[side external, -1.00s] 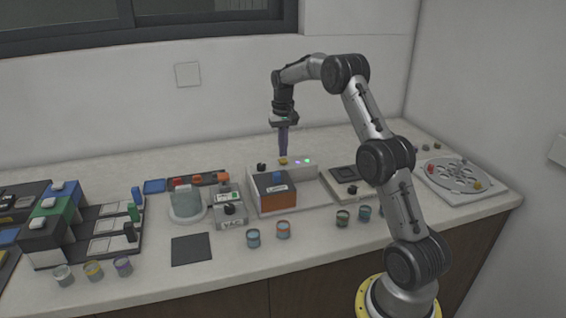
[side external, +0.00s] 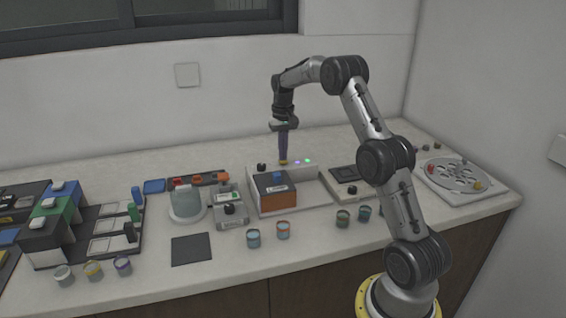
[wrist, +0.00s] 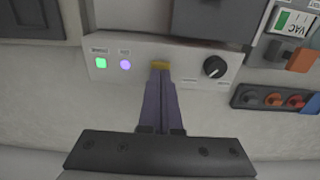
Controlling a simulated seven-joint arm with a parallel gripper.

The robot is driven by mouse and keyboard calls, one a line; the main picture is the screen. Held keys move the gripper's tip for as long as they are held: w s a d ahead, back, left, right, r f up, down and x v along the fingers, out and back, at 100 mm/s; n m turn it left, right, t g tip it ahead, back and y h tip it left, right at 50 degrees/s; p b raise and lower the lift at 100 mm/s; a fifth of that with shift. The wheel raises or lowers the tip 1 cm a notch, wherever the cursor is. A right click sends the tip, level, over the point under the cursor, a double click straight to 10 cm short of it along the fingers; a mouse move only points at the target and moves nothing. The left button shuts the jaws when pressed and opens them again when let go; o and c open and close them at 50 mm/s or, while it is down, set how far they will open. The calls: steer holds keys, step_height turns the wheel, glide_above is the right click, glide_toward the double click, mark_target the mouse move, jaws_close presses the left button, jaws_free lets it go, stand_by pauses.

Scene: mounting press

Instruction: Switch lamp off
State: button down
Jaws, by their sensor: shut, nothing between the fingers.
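The press unit's pale control panel (wrist: 200,62) carries a green light (wrist: 101,63) and a violet light (wrist: 125,64), both glowing. The same green light (side external: 307,161) and violet light (side external: 297,162) show in the side view. Between the lights and a black knob (wrist: 214,67) is a small yellow control (wrist: 160,65). My gripper (wrist: 160,72) is shut and empty, its purple fingers pointing down with tips at the yellow control. The tips partly hide it, and I cannot tell whether they touch it. In the side view my gripper (side external: 283,159) stands over the panel.
An orange and dark block (side external: 277,192) sits in front of the panel. A clear jar (side external: 187,203) and a VAC box (side external: 230,211) stand left of it. Several small cups, including an orange-rimmed one (side external: 283,230), line the front. A dark mat (side external: 191,249) lies front left.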

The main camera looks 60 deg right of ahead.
steer(key=shift+f, duration=0.5)
steer(key=shift+r, duration=1.15)
steer(key=shift+r, duration=2.5)
